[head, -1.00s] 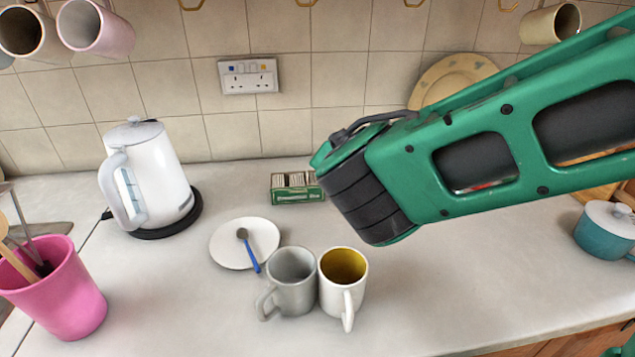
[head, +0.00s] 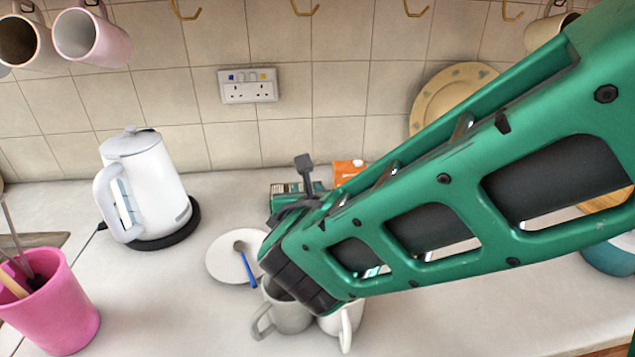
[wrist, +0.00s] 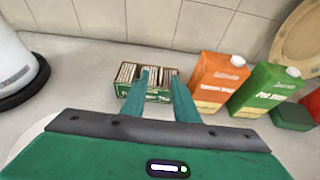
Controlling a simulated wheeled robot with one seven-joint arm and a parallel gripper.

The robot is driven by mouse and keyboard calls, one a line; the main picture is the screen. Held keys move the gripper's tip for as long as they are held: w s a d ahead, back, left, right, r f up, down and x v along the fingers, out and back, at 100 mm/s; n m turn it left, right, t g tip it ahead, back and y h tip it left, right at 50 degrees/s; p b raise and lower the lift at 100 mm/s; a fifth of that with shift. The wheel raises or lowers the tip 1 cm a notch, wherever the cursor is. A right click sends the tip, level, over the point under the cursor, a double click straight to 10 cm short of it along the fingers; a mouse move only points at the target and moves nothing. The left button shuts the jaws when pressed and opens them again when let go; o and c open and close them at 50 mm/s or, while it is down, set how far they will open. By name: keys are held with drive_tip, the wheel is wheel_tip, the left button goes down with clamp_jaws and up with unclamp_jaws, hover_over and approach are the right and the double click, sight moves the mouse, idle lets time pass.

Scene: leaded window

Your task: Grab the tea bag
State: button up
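The tea bags (wrist: 127,72) stand in rows in a small green box (wrist: 158,97) on the worktop. In the head view the box (head: 282,189) is partly covered by my arm. My gripper (wrist: 160,74) is open, its two green fingers apart and nothing between them. In the wrist view the fingers point towards the box and overlap its image. I cannot tell how far the fingertips are from the tea bags. In the head view my arm hides most of the gripper.
A white kettle (head: 148,190) on a black base stands left of the box. A saucer (head: 225,262) with a blue-handled spoon, a grey mug (head: 285,318) and a white mug (head: 347,325) are in front. An orange carton (wrist: 216,82) and green carton (wrist: 266,88) stand right of the box.

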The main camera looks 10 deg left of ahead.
drive_tip(key=shift+d+x, duration=0.2)
drive_tip(key=shift+x, duration=2.4)
drive_tip(key=shift+w, duration=0.1)
clamp_jaws()
